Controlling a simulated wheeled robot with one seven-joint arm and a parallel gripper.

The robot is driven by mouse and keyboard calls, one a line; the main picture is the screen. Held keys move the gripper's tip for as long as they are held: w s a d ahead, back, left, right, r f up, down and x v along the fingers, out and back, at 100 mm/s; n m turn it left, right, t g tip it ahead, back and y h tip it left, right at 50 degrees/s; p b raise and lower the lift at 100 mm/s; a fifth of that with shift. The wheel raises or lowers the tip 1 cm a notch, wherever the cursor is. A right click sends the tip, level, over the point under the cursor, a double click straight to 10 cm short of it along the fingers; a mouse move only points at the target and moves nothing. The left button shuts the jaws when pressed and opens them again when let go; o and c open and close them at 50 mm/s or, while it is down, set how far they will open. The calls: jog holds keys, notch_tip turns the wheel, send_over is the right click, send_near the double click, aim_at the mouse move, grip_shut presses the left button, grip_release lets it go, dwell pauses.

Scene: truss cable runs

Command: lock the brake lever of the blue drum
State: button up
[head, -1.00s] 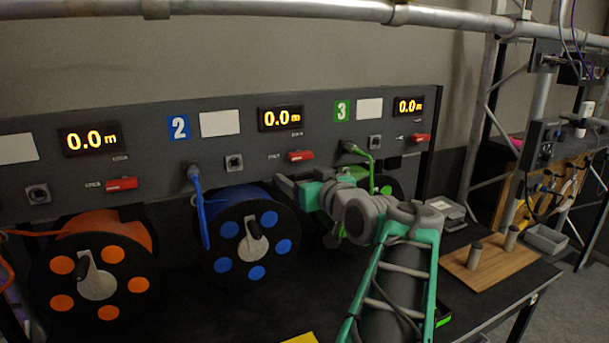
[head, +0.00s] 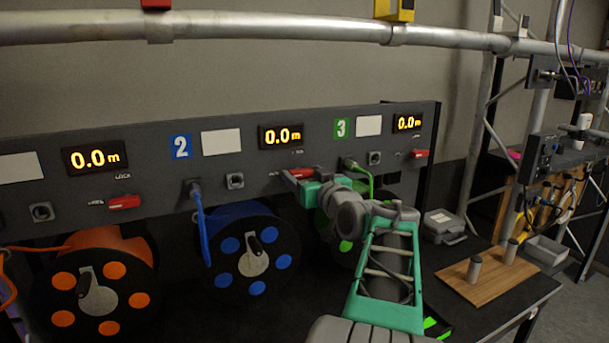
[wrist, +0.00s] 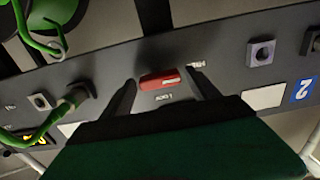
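The blue drum (head: 226,279) stands under the panel, left of my gripper. Its brake lever is a red handle (head: 304,172) on the panel below the middle display, partly covered by my gripper in the head view. In the wrist view, the red lever (wrist: 160,81) lies sideways, with a "LOCK" mark beside it and what looks like a "FREE" mark off its right end. My gripper (head: 287,178) is at the panel. In the wrist view, my gripper (wrist: 163,92) is open, with one finger on each side of the lever. I cannot tell whether the fingers touch it.
The panel (head: 60,190) holds other red levers, left (head: 124,202) and right (head: 418,154). A blue cable (head: 201,225) hangs left of my gripper and a green cable (head: 366,178) right of it. The orange drum (head: 125,250) stands left. A pipe crosses above.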

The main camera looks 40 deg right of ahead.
jog(key=c, duration=1.2)
jog(key=shift+m+b, duration=0.3)
jog(key=shift+m, duration=0.2)
jog(key=m+b, duration=0.1)
jog(key=m, duration=0.1)
jog(key=shift+m, duration=0.4)
jog(key=m, duration=0.5)
jog(key=shift+d+r+m, duration=0.1)
jog(key=shift+m, duration=0.2)
jog(key=m+p, duration=0.1)
jog(key=m, duration=0.3)
jog(key=shift+d, duration=0.1)
jog(key=shift+s+m+p, duration=0.1)
jog(key=shift+m+p, duration=0.75)
jog(key=shift+m, duration=1.35)
